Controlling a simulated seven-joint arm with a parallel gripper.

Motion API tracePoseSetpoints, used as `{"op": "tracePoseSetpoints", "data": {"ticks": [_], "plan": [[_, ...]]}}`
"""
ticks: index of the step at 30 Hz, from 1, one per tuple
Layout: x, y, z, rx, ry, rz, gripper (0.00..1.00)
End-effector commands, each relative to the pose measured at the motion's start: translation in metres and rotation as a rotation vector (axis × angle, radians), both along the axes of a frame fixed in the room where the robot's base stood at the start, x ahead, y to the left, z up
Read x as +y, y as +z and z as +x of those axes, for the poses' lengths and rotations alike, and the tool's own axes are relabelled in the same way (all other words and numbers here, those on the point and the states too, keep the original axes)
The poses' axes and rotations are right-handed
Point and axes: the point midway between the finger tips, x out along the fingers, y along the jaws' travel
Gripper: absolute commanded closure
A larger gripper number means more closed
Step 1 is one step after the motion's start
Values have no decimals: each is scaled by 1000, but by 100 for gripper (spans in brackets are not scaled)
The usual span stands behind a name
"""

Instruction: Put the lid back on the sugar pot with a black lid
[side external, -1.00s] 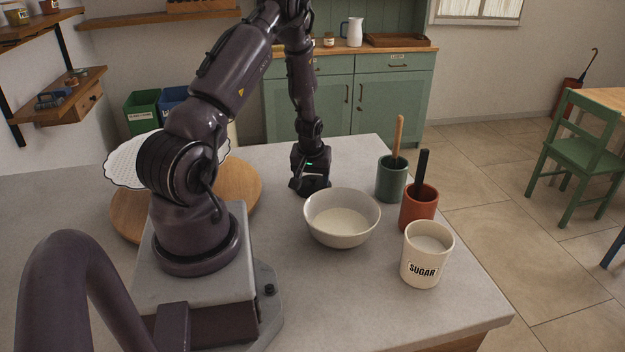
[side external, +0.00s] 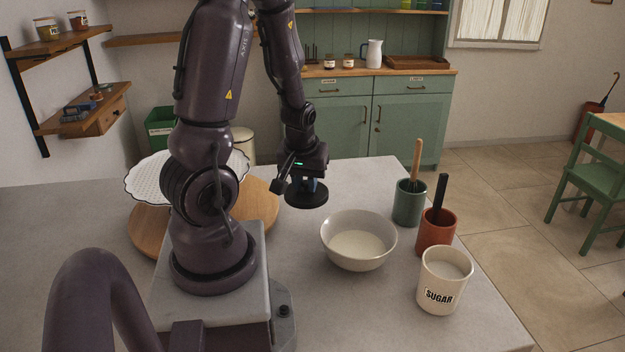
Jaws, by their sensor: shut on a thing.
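The sugar pot (side external: 440,296) is a cream pot marked SUGAR. It stands upright and open at the right front of the counter, with pale contents showing inside. My gripper (side external: 307,182) is shut on the black lid (side external: 307,196), a flat dark disc, and holds it up above the counter. The lid is behind and left of the white bowl, well apart from the pot. My fingertips are small and partly hidden by the gripper body.
A white bowl (side external: 359,254) with pale contents stands between the lid and the pot. A green cup (side external: 408,208) and a terracotta cup (side external: 434,238), each with an upright handle, stand behind the pot. A round wooden board (side external: 262,205) lies at left.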

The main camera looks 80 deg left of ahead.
Motion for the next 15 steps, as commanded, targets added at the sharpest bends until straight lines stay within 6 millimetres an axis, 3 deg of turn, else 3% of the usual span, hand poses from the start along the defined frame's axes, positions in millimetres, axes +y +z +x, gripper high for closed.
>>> {"op": "tracePoseSetpoints", "data": {"ticks": [5,11,15], "plan": [[-24,0,23,6,-119,-1,100],[-65,5,93,-2,-370,24,100],[-110,13,143,-8,-520,31,100]]}}
